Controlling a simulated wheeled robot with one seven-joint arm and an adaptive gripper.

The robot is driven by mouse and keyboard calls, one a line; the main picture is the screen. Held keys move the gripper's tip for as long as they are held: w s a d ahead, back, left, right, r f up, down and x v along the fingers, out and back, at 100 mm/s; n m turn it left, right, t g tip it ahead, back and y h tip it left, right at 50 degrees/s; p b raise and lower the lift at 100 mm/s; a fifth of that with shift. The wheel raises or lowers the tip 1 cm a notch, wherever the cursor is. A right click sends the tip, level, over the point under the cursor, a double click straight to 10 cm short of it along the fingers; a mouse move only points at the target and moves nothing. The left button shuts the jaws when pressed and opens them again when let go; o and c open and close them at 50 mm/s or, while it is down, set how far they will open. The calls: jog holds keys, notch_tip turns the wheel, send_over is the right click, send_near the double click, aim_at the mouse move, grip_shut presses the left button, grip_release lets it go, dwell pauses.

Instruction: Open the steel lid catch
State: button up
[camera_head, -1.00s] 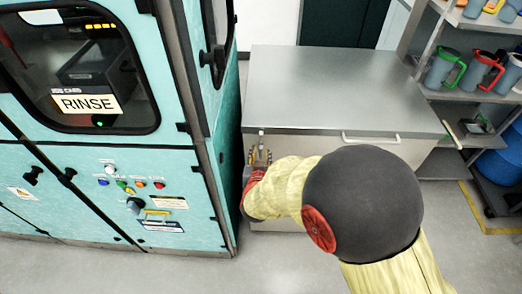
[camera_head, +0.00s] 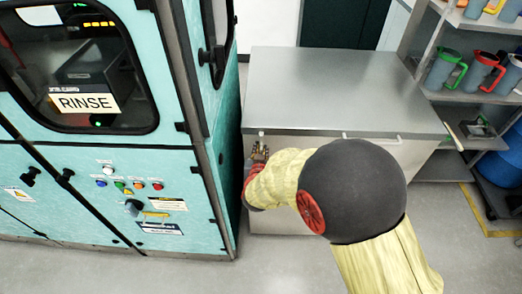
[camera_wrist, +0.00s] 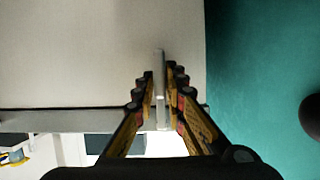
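The steel lid catch (camera_wrist: 160,88) is a narrow upright light-grey bar in the wrist view, between the two fingers of my gripper (camera_wrist: 162,82). A narrow gap seems to show on each side, so the fingers look open around it rather than clamped. In the head view, my gripper (camera_head: 260,152) is at the front left of the pale cabinet, just under the edge of its steel top (camera_head: 340,90). Only a small tip of the catch (camera_head: 261,133) shows there; my fingers and arm hide the rest.
A teal machine with a RINSE sign (camera_head: 85,102) stands close on the left of my gripper; its teal side (camera_wrist: 265,70) fills the right of the wrist view. Shelves with jugs (camera_head: 483,70) stand at the right. The steel top is bare.

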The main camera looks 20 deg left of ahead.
grip_shut()
dwell(0.3)
